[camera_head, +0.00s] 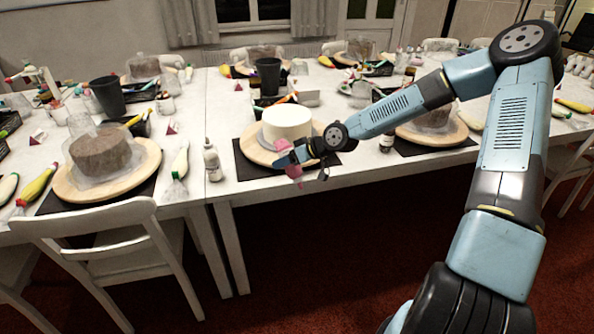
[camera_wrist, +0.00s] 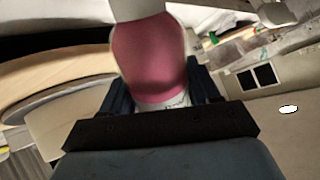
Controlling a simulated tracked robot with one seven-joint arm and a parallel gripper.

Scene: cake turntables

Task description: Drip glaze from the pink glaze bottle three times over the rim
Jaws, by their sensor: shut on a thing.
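My gripper (camera_head: 291,157) is shut on the pink glaze bottle (camera_wrist: 150,58). In the head view, pink parts of the bottle (camera_head: 293,172) show above and below the fingers, in front of the cake; its middle is hidden by the gripper. In the wrist view its pink body fills the space between the fingers, and a pale part lies at the top edge. I cannot tell its exact tilt or where its nozzle points. The white cake (camera_head: 287,121) stands on a wooden turntable (camera_head: 254,151), just behind the gripper. No pink drips show on the cake side that I can see.
A white bottle (camera_head: 212,161) stands left of the turntable, and another bottle (camera_head: 386,139) stands to its right. A dark cup (camera_head: 268,76) is behind the cake. Covered brown cakes (camera_head: 101,153) sit on turntables at both sides. A white chair (camera_head: 120,230) stands at the front left.

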